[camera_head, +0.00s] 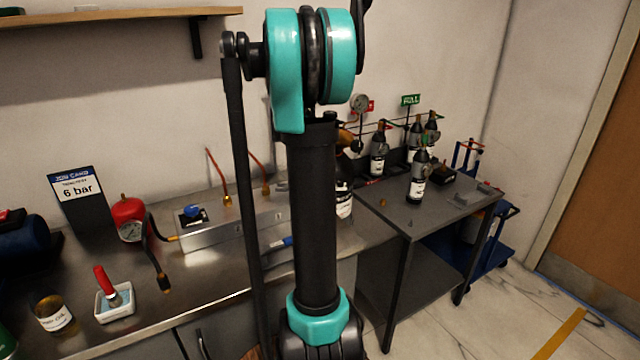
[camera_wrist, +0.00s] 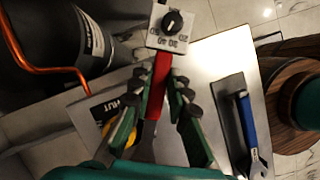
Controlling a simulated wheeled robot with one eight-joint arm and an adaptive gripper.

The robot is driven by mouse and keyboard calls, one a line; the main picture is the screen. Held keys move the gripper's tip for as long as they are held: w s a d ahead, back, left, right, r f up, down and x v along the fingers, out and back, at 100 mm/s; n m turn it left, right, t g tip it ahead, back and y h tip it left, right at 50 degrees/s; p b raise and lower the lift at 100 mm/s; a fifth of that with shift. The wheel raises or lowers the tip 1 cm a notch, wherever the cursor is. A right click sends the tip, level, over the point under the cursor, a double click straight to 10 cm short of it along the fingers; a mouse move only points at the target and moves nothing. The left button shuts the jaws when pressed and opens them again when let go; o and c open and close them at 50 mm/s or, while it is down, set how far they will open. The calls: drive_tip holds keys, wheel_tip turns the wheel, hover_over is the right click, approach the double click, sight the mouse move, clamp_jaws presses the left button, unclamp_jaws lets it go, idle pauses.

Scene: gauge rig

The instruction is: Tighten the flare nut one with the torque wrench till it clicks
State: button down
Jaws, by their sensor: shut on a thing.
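My gripper (camera_wrist: 160,88) is shut on the red handle of a tool in the wrist view. The tool carries a pale square head with a black dial and numbers and looks like the torque wrench (camera_wrist: 171,24). In the head view my arm hides my gripper and the tool. Two red tubes come down to brass flare nuts, one at the left (camera_head: 227,200) and one at the right (camera_head: 265,190), by a metal box (camera_head: 205,237) on the bench. I cannot tell which is flare nut one.
A blue-handled spanner (camera_wrist: 248,120) lies at the right in the wrist view. A copper tube (camera_wrist: 45,70) and a dark cylinder (camera_wrist: 92,42) are at the left. In the head view a red gauge vessel (camera_head: 128,212) and a tray (camera_head: 118,304) stand on the bench.

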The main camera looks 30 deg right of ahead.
drive_tip(key=shift+a, duration=0.1)
drive_tip(key=shift+w+a, duration=0.65)
drive_tip(key=shift+a, duration=0.3)
drive_tip(key=shift+w+a, duration=0.55)
drive_tip(key=shift+a, duration=0.3)
idle(1.2)
drive_tip(key=c, duration=2.2)
unclamp_jaws()
clamp_jaws()
drive_tip(key=shift+s, duration=0.1)
drive_tip(key=shift+s+a+m+g+y, duration=0.4)
drive_tip(key=shift+s+a+m, duration=0.6)
drive_tip(key=shift+m, duration=0.3)
